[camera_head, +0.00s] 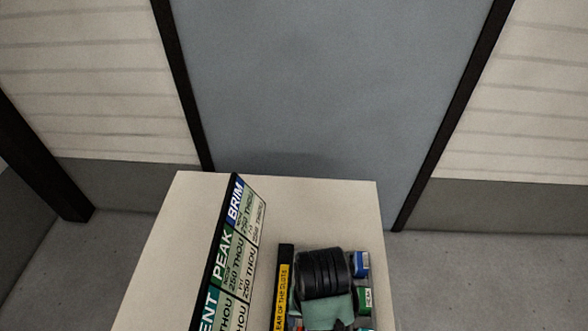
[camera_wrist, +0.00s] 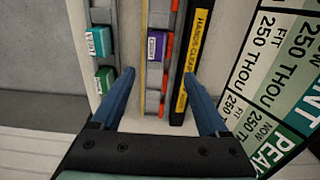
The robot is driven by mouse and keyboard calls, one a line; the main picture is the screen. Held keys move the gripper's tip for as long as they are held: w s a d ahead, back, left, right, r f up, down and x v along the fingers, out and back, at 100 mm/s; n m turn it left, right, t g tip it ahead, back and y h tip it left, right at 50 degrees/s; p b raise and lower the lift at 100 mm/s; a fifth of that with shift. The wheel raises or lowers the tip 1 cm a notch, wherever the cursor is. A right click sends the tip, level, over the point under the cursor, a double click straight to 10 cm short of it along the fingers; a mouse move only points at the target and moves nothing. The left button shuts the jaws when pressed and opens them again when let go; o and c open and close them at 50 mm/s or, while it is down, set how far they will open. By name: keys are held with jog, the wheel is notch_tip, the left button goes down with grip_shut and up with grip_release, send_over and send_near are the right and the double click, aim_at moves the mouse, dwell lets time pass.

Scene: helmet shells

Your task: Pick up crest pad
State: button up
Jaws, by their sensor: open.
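In the wrist view, a small purple block (camera_wrist: 157,46) sits in a grey slotted rail, between the lines of my two fingers. Its label is too small to read surely, so I cannot confirm that it is the crest pad. My gripper (camera_wrist: 158,76) is open and empty, its blue fingers on either side of this rail. A teal block (camera_wrist: 97,42) and a green block (camera_wrist: 105,80) sit in another rail to the left. In the head view, my wrist hides much of the rack.
A large label board (camera_head: 228,245) stands along the left of the pale table (camera_head: 310,205). Blue (camera_head: 361,263) and green (camera_head: 364,300) blocks show right of my wrist. The table's far end is clear.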

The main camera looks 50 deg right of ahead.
jog(key=f, duration=0.7)
jog(key=shift+s+f, duration=0.2)
jog(key=shift+s+f+p, duration=0.15)
jog(key=shift+f+p, duration=0.05)
jog(key=shift+f, duration=1.15)
jog(key=shift+s+f+p, duration=0.1)
jog(key=shift+f+p, duration=0.05)
jog(key=shift+f, duration=1.15)
grip_shut()
